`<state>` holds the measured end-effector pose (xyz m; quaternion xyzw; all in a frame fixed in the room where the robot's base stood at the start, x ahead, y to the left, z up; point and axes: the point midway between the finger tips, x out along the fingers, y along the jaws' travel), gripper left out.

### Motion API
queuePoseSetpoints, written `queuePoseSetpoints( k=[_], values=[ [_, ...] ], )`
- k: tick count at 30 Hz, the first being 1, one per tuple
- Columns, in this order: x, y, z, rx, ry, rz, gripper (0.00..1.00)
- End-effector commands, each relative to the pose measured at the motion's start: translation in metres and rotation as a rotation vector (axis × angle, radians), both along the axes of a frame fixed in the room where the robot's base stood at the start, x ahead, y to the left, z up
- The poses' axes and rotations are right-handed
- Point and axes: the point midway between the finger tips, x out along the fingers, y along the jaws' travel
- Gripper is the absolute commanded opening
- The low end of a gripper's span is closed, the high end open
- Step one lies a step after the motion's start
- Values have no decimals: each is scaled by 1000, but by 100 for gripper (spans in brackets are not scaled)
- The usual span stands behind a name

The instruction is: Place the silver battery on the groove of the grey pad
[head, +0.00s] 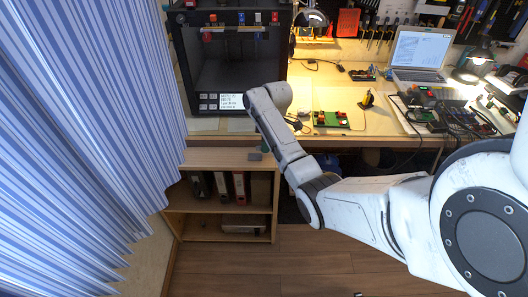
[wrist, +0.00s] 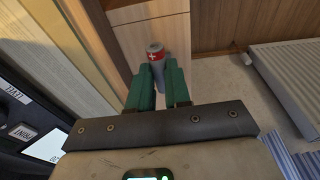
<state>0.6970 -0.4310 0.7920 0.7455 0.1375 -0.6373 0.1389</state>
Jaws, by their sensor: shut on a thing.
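My gripper (wrist: 158,82) has green fingers and is shut on the silver battery (wrist: 156,54), which shows a red band with a white plus mark in the wrist view. The battery's end sticks out between the fingertips. In the head view my gripper (head: 264,146) is just above the top of a low wooden shelf, mostly hidden by my wrist. A small dark grey block, which looks like the grey pad (head: 254,156), lies on that shelf top beside my gripper. Its groove is too small to make out. I cannot make out the pad in the wrist view.
The low wooden shelf (head: 210,157) holds several binders and stands below a black 3D-printer-like box (head: 228,60). To the right is a workbench (head: 385,122) with a laptop, circuit boards and lamps. A striped curtain (head: 80,130) hangs at left. The shelf top left of the pad is clear.

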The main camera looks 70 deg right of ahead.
Motion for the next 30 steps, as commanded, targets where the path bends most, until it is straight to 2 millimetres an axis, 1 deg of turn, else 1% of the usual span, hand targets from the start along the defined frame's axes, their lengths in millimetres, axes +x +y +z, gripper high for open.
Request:
queuePoseSetpoints(
  k=[5, 9, 12, 24, 25, 30],
  values=[
    [8, -1, -11, 1, 3, 1, 0],
    [7, -1, -30, 1, 4, -1, 0],
    [8, -1, -39, 0, 2, 0, 0],
    [8, -1, -44, -1, 1, 1, 0],
    [8, -1, -44, -1, 1, 1, 19],
    [8, -1, -43, -1, 1, 1, 35]
  ],
)
